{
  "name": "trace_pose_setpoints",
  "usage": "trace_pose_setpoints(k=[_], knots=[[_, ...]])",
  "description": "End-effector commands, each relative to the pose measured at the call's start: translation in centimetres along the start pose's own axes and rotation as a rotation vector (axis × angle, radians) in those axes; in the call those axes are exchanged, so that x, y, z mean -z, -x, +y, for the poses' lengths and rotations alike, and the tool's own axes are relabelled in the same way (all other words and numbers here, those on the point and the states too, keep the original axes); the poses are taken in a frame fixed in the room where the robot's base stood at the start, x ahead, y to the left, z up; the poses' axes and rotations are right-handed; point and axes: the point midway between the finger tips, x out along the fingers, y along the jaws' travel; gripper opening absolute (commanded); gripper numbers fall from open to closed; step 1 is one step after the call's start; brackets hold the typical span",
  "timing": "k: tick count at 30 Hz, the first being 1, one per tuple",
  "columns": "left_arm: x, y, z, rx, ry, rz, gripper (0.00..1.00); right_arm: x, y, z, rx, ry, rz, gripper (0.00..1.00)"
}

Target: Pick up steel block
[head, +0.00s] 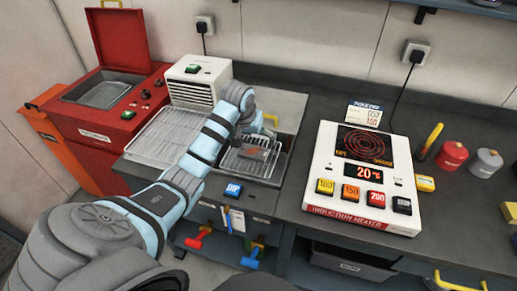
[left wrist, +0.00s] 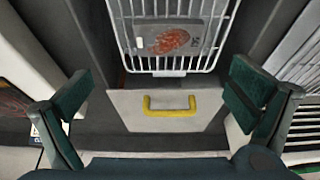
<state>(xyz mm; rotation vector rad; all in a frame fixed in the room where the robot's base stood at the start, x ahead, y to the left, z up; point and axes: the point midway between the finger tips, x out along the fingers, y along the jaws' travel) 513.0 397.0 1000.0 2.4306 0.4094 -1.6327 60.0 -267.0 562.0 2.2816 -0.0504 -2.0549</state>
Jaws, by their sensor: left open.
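The steel block (left wrist: 172,38) is a flat grey plate with an orange-red patch and small markings. It lies in a white wire basket (left wrist: 228,25) in the left wrist view. In the head view the block (head: 252,152) shows small and dark inside the basket (head: 262,161), in the sink-like well behind my left forearm. My left gripper (left wrist: 160,88) has its two dark green fingers wide apart and empty. The block is beyond and between them, apart from both. In the head view the wrist (head: 243,112) hides most of the fingers. My right gripper is not in view.
A yellow handle (left wrist: 169,106) sits on a pale panel beside the basket. An induction heater (head: 365,175) reading 20 °C stands right of the well. A wire rack (head: 160,140), a white vented unit (head: 195,80) and a red open-lidded box (head: 110,95) stand left.

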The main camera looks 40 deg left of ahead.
Motion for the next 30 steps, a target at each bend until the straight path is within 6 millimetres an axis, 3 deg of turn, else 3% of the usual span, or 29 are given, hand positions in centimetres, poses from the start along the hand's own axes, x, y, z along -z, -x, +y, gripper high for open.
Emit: trace_pose_setpoints(k=[3, 6, 15, 23, 30], knots=[[-0.4, -3.4, -0.5, 0.003, 0.007, -0.004, 1.0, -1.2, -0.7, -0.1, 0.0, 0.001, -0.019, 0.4], [-0.3, -5.0, -0.6, 0.004, 0.007, -0.003, 1.0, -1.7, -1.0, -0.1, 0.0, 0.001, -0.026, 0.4], [0.0, -10.1, -0.8, 0.002, 0.005, -0.002, 1.0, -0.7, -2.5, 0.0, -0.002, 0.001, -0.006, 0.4], [0.1, -10.6, -0.7, 0.003, 0.001, 0.001, 1.0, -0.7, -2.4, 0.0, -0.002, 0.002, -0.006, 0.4], [0.1, -10.6, -0.7, 0.003, 0.001, 0.0, 0.62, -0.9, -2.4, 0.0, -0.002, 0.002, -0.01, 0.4]])
